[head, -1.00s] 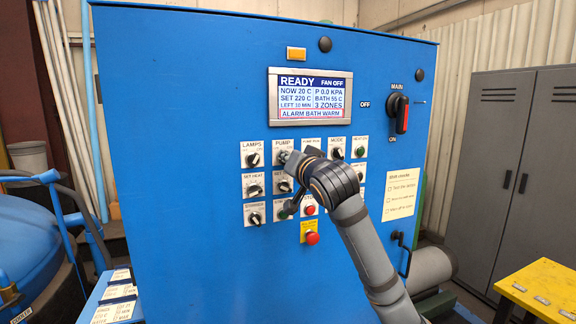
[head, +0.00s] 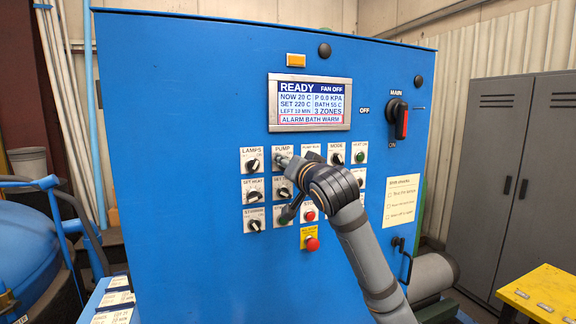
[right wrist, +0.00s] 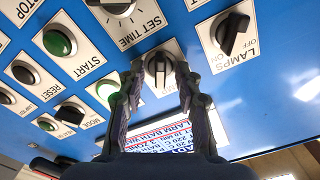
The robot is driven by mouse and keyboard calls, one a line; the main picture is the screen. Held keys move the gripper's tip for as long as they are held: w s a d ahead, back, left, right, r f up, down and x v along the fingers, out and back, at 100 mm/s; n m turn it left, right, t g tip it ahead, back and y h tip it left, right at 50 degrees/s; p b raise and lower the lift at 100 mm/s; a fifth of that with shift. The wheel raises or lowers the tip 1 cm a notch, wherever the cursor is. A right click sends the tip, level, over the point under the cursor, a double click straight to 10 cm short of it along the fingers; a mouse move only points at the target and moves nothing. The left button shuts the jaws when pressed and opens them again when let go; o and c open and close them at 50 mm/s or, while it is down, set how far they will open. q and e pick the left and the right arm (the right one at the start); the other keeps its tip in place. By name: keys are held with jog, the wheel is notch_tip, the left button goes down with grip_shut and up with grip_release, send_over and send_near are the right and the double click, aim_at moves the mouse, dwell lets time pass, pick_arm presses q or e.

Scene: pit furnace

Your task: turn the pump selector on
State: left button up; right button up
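The pump selector (right wrist: 158,66) is a black knob on a white plate; in the right wrist view it sits between my fingertips, standing nearly straight up and down in the picture. My right gripper (right wrist: 160,80) is open around it, with a finger on each side; whether either finger touches it I cannot tell. In the head view my right gripper (head: 286,163) reaches the plate under the PUMP label (head: 283,149) and mostly hides the knob. The OFF and ON marks of this selector are not readable. My left gripper is not in view.
Close by are the lamps knob (right wrist: 232,32), set time knob (right wrist: 118,6) and green start button (right wrist: 59,42). The display (head: 310,101) reads READY, FAN OFF and ALARM BATH WARM. A red stop button (head: 312,244) and the main switch (head: 398,118) are on the blue panel (head: 180,120).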

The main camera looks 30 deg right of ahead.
jog(key=v, duration=0.7)
jog(key=shift+s, duration=0.25)
jog(key=shift+a, duration=0.1)
